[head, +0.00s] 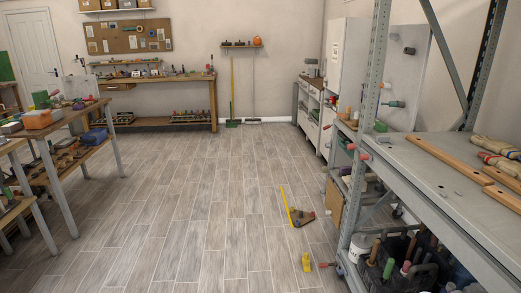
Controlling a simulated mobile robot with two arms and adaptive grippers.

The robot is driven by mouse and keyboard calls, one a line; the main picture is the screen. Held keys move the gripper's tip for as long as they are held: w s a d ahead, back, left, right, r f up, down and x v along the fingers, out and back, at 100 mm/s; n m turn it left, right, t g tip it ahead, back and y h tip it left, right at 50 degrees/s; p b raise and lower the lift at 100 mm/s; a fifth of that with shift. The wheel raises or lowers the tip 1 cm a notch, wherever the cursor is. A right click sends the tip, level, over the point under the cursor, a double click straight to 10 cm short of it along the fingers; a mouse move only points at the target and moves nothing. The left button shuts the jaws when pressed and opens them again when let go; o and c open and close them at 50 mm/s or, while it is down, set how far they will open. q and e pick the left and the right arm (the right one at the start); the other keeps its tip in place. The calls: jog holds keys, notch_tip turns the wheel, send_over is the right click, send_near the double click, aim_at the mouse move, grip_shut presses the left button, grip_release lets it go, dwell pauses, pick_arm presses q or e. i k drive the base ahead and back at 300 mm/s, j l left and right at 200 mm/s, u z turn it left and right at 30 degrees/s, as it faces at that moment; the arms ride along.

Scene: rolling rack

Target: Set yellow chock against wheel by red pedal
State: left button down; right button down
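A small yellow block, which looks like the chock (306,262), stands on the wood floor near the bottom of the head view. A small red piece, likely the pedal (325,265), sticks out just right of it, low at the foot of the metal rack (377,155). There is a gap between the block and the rack's foot. The wheel by the pedal is too small and dark to make out clearly. Neither of my grippers is in view.
A yellow strip (286,206) and a brown object (301,217) lie on the floor beyond the block. Wooden benches (75,118) stand at left. The rack's lower shelf holds several tools and containers. The middle floor is clear.

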aim_at(305, 260)
jog(key=i+z, duration=0.1)
jog(key=i, duration=0.35)
jog(key=i+j+z, duration=0.15)
jog(key=i, duration=0.3)
jog(key=i+j+z, duration=0.1)
jog(key=i, duration=0.35)
jog(key=i+j+z, duration=0.1)
jog(key=i, duration=0.35)
